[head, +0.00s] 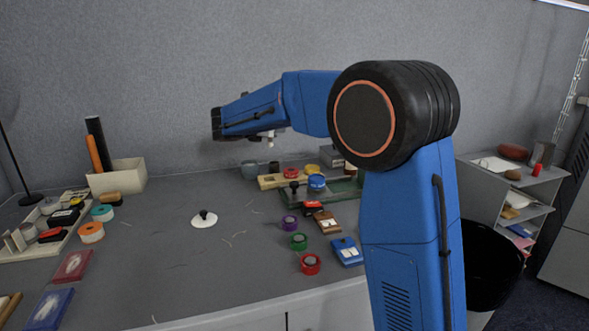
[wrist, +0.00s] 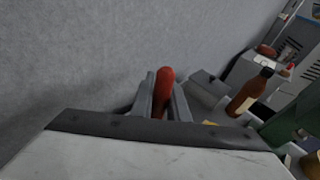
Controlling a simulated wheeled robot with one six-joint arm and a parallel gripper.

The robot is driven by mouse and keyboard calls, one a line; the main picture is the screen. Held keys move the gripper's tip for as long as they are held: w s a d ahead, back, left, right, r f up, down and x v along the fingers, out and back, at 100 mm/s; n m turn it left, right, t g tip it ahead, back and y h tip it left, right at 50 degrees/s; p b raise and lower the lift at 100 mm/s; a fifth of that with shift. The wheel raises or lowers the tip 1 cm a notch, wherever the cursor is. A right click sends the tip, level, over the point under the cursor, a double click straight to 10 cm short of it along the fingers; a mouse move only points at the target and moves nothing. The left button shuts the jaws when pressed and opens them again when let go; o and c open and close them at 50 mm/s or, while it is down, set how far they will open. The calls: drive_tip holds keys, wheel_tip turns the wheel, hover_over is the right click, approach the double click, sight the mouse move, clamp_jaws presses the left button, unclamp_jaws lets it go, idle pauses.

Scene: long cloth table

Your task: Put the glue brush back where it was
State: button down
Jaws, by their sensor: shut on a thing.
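In the wrist view my gripper (wrist: 163,82) is shut on a red, round-ended thing, seemingly the handle of the glue brush (wrist: 164,94). The handle stands up between the two grey fingers; its lower part and any bristles are hidden. In the head view my blue arm reaches left, high above the back of the table. The fingers and the held brush cannot be made out there. Which spot the brush came from cannot be told from these frames.
Under the arm are a grey-green jar (head: 249,170), a pale wooden tray (head: 268,183) and a green mat (head: 348,195). A cream box (head: 122,177) stands left. A brown bottle (wrist: 243,97) shows in the wrist view.

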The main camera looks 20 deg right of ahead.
drive_tip(key=shift+w+d+f, duration=0.1)
drive_tip(key=shift+d+f, duration=0.1)
drive_tip(key=shift+f, duration=1.45)
drive_tip(key=shift+w+d+f, duration=0.1)
drive_tip(key=shift+d+f, duration=0.1)
drive_tip(key=shift+f, duration=1.5)
drive_tip(key=shift+w+d+f, duration=0.1)
drive_tip(key=shift+d+f, duration=0.1)
drive_tip(key=shift+f, duration=1.45)
drive_tip(key=c, duration=1.7)
unclamp_jaws()
drive_tip(key=shift+f, duration=0.15)
drive_tip(key=shift+s+a+r, duration=0.15)
drive_tip(key=shift+a+r, duration=0.05)
drive_tip(key=shift+r, duration=0.05)
drive_tip(key=v, duration=1.1)
drive_tip(key=shift+s+a+r, duration=0.1)
drive_tip(key=shift+s+a, duration=0.05)
